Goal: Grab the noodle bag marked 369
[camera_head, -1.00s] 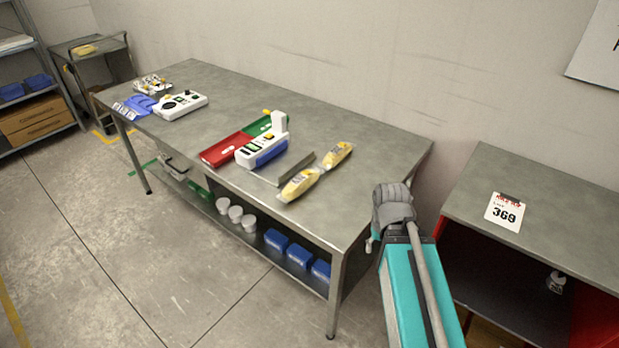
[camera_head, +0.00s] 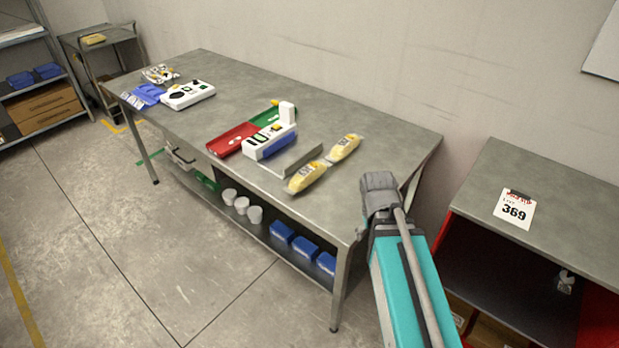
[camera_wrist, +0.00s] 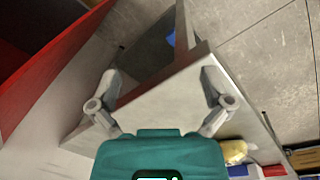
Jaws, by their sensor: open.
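Two yellow noodle bags lie on the steel table in the head view, a front one (camera_head: 305,177) near the table's front edge and a back one (camera_head: 344,148). Both carry small labels, too small to read. A white card printed 369 (camera_head: 515,209) lies on the grey bench top to the right. My gripper (camera_wrist: 161,85) is open and empty in the wrist view, its fingers spread above the table's end. One yellow bag (camera_wrist: 233,152) shows low right there, outside the fingers. In the head view my wrist is right of the bags; its fingertips are not clear.
A metal strip (camera_head: 292,160) stands beside the bags, left of them. Further left are the checkweigher (camera_head: 268,142), a red tray (camera_head: 234,139) and a green tray (camera_head: 268,116). Another yellow bag (camera_head: 93,40) lies on a far cart. A gap separates table and bench (camera_head: 560,200).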

